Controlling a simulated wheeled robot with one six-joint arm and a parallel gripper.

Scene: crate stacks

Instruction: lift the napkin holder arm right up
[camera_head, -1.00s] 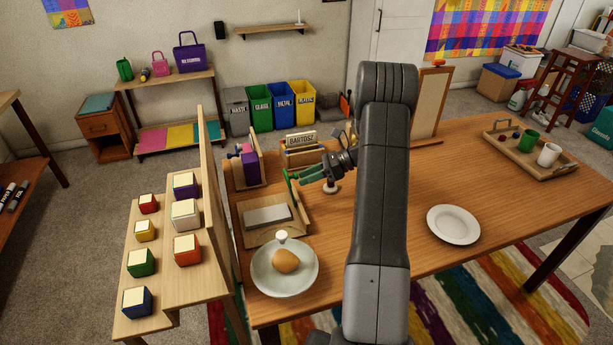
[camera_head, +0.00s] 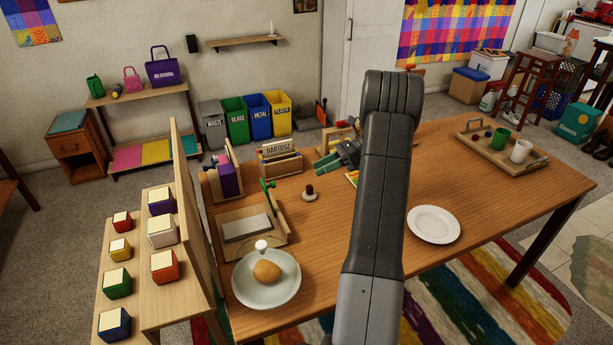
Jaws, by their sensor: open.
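The napkin holder (camera_head: 232,251) is a wooden tray at the left part of the table, with a pale stack of napkins (camera_head: 246,228) lying in it. Its wooden arm with green end pieces (camera_head: 268,190) is raised above the holder's back right side; I cannot tell its exact angle. My gripper (camera_head: 322,165), with green fingers, is open and empty. It is to the right of and beyond the green end, clearly apart from it. My arm link hides part of the table behind it.
A small dark-red-topped knob (camera_head: 309,192) stands between holder and gripper. A wooden box labelled BARTOSZ (camera_head: 279,163) and a purple item in a wooden stand (camera_head: 227,180) are behind. A plate with a bun (camera_head: 245,292) is in front. The table's right middle holds an empty plate (camera_head: 434,224).

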